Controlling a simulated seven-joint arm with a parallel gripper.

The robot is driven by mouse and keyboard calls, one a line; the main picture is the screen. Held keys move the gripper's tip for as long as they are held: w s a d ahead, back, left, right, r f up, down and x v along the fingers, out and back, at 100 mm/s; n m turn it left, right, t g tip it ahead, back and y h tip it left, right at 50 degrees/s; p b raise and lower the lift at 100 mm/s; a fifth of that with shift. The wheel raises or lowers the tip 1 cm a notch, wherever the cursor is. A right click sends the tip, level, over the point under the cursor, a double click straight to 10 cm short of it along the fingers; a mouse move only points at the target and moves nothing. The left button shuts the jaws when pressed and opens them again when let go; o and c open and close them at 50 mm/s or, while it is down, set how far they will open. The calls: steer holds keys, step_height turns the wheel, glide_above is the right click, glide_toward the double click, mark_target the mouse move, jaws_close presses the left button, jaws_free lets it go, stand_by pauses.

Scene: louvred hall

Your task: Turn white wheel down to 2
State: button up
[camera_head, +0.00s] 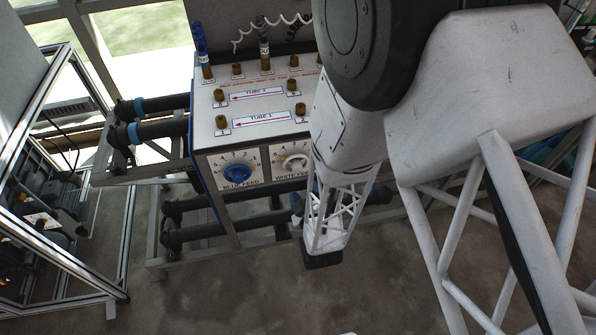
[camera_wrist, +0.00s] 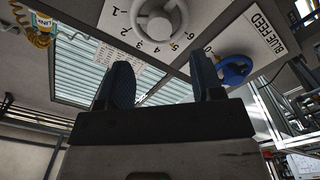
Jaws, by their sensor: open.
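The white wheel (camera_head: 296,161) is on the front of the white box, above the label WHITE FEED. It also shows large at the top of the wrist view (camera_wrist: 160,20), partly cut off, with numbers around it. Its pointer is too unclear to read a setting. My gripper (camera_wrist: 163,86) is open and empty, its two dark fingers pointing up towards the panel, with the wheel beyond the fingertips and apart from them. In the head view my white lattice wrist (camera_head: 332,215) hangs in front of and below the panel's right side; the fingers cannot be made out there.
The blue wheel (camera_head: 238,172), labelled BLUE FEED, sits left of the white one; in the wrist view it is to the right (camera_wrist: 235,70). Brown knobs and blue and white plugs stand on the box top (camera_head: 262,105). Dark pipes (camera_head: 160,103) run beside it. The floor in front is clear.

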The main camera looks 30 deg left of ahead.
mark_target(297, 170)
steer(key=shift+x, duration=3.85)
steer(key=shift+c, duration=0.2)
steer(key=c, duration=0.9)
